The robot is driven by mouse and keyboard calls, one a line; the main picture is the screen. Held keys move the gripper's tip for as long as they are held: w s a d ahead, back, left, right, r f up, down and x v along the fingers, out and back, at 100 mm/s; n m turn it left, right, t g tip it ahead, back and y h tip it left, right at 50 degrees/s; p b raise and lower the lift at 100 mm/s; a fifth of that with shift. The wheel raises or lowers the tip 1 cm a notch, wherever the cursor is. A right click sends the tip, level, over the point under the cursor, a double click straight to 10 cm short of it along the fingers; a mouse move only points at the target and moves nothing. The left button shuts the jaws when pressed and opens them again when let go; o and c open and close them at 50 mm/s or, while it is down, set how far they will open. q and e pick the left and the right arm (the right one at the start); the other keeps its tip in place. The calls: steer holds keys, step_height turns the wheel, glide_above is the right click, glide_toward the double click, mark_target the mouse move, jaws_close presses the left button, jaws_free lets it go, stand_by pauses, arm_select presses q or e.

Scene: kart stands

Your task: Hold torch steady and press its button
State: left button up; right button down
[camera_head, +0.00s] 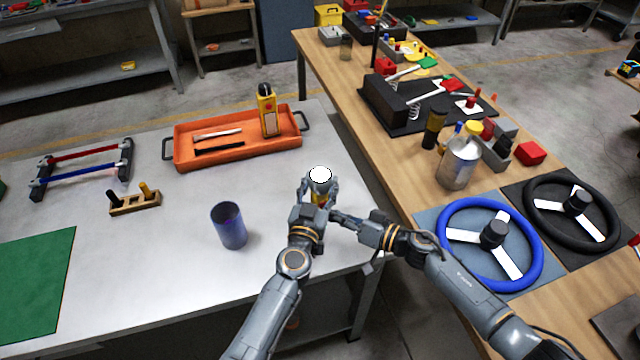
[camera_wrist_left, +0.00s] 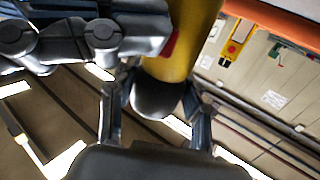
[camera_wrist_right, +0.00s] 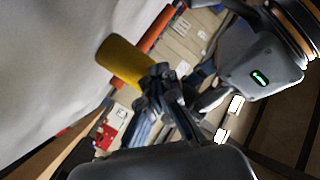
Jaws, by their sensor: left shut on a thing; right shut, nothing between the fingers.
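The torch has a yellow body (camera_wrist_left: 188,45) and a dark end. In the head view its round face (camera_head: 320,174) points up and shows bright white. My left gripper (camera_head: 319,190) is shut around the torch and holds it upright above the table's right edge. A red button (camera_wrist_left: 171,43) shows on the torch's side in the left wrist view. My right gripper (camera_head: 336,215) is shut and empty, its fingertips at the torch's button side. In the right wrist view its closed fingers (camera_wrist_right: 158,82) overlap the torch's yellow body (camera_wrist_right: 124,61); exact contact is hidden.
An orange tray (camera_head: 240,160) with a yellow tool stands behind on the grey table. A blue cup (camera_head: 229,226) stands left of my left arm. A wooden bench to the right holds two steering wheels (camera_head: 490,234) and a metal can (camera_head: 458,165). A floor gap separates the tables.

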arm_select(q)
steer(key=shift+d+f, duration=0.1)
arm_select(e)
steer(key=shift+s+d+r, duration=0.1)
steer(key=shift+s, duration=0.25)
steer(key=shift+s+d, duration=0.25)
steer(key=shift+s, duration=0.75)
steer(key=shift+s+d, duration=0.2)
steer(key=shift+s, duration=0.75)
steer(key=shift+s+d, duration=0.25)
steer(key=shift+s, duration=0.75)
arm_select(q)
steer(key=o, duration=1.5)
steer(key=shift+c, duration=0.2)
